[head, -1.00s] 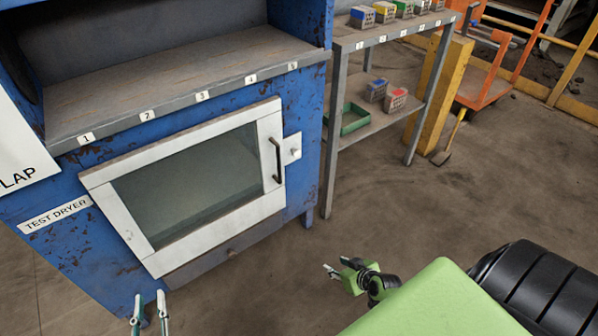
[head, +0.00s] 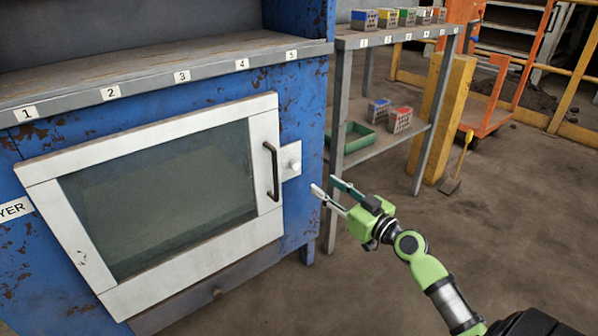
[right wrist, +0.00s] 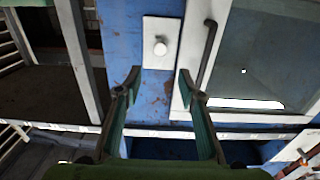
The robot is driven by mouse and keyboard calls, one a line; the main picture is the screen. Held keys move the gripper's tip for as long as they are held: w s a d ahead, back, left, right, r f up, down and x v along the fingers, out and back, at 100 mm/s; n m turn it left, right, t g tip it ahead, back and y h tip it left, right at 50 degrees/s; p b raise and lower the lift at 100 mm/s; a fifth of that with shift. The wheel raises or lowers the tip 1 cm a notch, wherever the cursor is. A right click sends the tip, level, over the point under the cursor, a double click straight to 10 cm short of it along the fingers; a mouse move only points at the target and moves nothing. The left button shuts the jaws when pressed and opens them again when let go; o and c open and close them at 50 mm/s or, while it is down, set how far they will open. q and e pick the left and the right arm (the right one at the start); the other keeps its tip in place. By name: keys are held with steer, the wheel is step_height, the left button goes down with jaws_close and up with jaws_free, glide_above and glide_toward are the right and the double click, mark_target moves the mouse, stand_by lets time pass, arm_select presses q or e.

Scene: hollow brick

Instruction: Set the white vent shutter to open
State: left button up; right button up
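A white plate with a round white knob (head: 293,166) sits on the blue dryer front, just right of the glazed door. It also shows in the right wrist view as a plate with a knob (right wrist: 160,47). No label marks it as the vent shutter, and I cannot tell its setting. My right gripper (head: 324,185) is open and empty, slightly below and right of the plate in the head view. In the right wrist view its spread fingertips (right wrist: 159,77) are on either side below the knob, with no contact visible. My left gripper is out of view.
The white-framed door (head: 270,222) with its dark handle (head: 271,171) is shut beside the plate. A numbered ledge (head: 150,80) juts out above. A grey shelf unit (head: 375,150) with hollow bricks and a green tray (head: 352,137) stands right. Floor right of my arm is clear.

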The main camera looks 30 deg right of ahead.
mark_target(297, 166)
steer(key=w, duration=0.8)
steer(key=w+a, duration=0.1)
steer(key=w, duration=0.3)
steer(key=shift+w, duration=0.15)
jaws_close()
